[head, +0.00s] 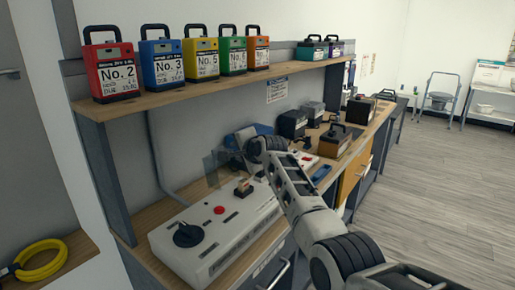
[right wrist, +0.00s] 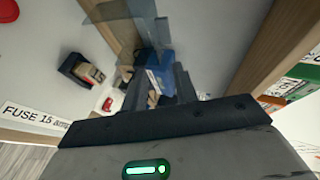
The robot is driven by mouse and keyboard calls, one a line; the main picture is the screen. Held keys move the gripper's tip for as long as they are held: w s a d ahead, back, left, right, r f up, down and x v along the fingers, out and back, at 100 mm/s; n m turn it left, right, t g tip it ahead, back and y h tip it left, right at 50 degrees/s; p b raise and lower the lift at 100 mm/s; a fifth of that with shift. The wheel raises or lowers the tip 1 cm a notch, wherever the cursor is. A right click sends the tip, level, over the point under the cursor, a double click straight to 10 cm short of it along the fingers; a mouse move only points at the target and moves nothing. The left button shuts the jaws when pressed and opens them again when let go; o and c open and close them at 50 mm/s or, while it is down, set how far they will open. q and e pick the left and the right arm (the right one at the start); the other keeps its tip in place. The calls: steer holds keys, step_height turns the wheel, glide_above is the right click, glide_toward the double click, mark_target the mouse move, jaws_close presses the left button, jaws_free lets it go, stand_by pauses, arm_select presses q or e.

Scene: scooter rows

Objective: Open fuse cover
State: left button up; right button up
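The fuse cover (head: 214,168) is a see-through grey flap that stands raised above the white control box (head: 185,262). In the right wrist view the cover (right wrist: 118,28) shows as dark translucent panes beyond the fingers. Under it in the head view is a small fuse holder (head: 243,188) with a tan and dark block. My right gripper (head: 236,155) is beside the raised cover; in its wrist view its two fingers (right wrist: 158,88) stand apart with a gap between them. Whether a finger touches the cover I cannot tell. My left gripper is not in view.
The box also carries a red button (head: 219,210) and a black rotary knob (head: 187,235). A blue item (head: 252,132) lies behind my right gripper. Several coloured battery packs stand on the shelf (head: 190,92) above.

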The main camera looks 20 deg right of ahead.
steer(key=v, duration=1.4)
steer(key=shift+d, duration=0.2)
